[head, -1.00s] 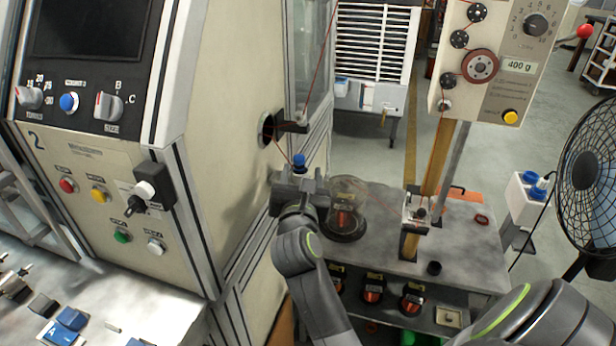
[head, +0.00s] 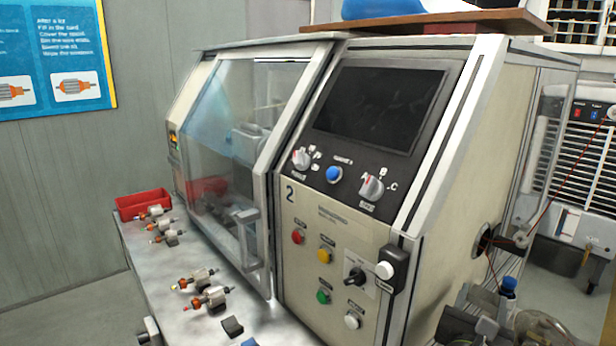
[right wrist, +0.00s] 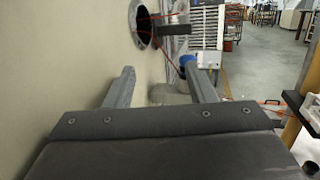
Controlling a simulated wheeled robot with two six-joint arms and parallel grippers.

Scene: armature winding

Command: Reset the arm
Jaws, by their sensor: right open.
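My right gripper (head: 484,312) is at the lower right of the head view, beside the winding machine's (head: 335,215) right side wall. In the right wrist view its two fingers (right wrist: 158,74) stand wide apart with nothing between them. Ahead of them is the round hole (right wrist: 143,24) in the machine's wall, with a dark guide arm (right wrist: 172,28) and red wire (right wrist: 164,48) by it. A blue-capped item (head: 508,286) stands close to the gripper; in the right wrist view it is partly behind the right finger. My left gripper is out of view.
Several armatures (head: 208,298) lie on the metal bench (head: 140,270) at the machine's front, with a red tray (head: 142,204) at its far end. The machine's clear door (head: 225,135) looks shut. A white louvred unit (head: 588,165) stands behind at right.

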